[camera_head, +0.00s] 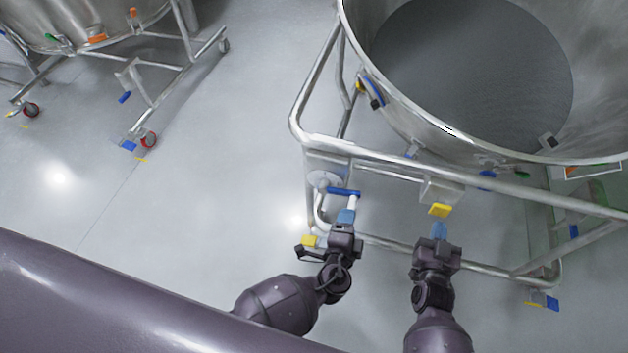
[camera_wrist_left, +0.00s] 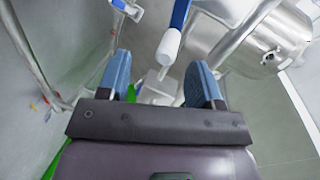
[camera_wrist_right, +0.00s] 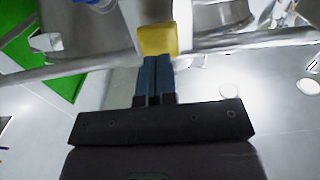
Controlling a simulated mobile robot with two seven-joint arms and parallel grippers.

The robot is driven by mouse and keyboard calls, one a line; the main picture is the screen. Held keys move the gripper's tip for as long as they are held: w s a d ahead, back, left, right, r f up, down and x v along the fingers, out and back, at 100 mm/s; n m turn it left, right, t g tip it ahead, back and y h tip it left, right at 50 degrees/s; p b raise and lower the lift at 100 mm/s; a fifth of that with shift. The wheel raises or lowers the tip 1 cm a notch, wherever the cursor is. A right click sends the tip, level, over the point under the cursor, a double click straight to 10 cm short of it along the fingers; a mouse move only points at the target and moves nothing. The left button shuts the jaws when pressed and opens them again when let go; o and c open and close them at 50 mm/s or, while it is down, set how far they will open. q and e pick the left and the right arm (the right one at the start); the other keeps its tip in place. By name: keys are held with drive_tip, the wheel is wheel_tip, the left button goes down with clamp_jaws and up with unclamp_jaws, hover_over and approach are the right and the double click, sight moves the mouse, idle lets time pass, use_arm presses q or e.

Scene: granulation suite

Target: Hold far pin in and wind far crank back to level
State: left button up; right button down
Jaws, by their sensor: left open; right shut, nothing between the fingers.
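The crank has a blue arm (camera_head: 344,191) and a white handle (camera_head: 352,203) at the near left corner of the vessel's frame. In the left wrist view, the white handle (camera_wrist_left: 168,47) points in between the spread blue fingers. My left gripper (camera_head: 346,216) is open just short of the handle; it is not shut on it. The yellow pin (camera_head: 440,210) sits on a grey box on the frame rail. My right gripper (camera_head: 439,230) is shut with nothing between its fingers. In the right wrist view, its tips meet or nearly meet the yellow pin (camera_wrist_right: 158,39); contact is unclear.
A large steel vessel (camera_head: 450,135) stands in a tubular frame (camera_head: 300,100) above my grippers. A caster with a yellow pedal (camera_head: 308,241) is beside my left gripper. Another wheeled vessel (camera_head: 80,30) stands at the upper left. Open floor lies between them.

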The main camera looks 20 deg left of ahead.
sight(352, 207)
use_arm(q)
drive_tip(key=shift+r+x, duration=0.2)
drive_tip(key=shift+x, duration=0.6)
drive_tip(key=shift+r+x, duration=0.2)
drive_tip(key=shift+x, duration=0.65)
drive_tip(key=shift+r+x, duration=0.2)
drive_tip(key=shift+x, duration=0.6)
drive_tip(key=shift+w, duration=0.1)
use_arm(e)
drive_tip(key=shift+w, duration=0.1)
drive_tip(key=shift+w, duration=2.4)
use_arm(q)
drive_tip(key=c, duration=1)
drive_tip(key=shift+o, duration=0.2)
drive_tip(key=shift+r, duration=0.1)
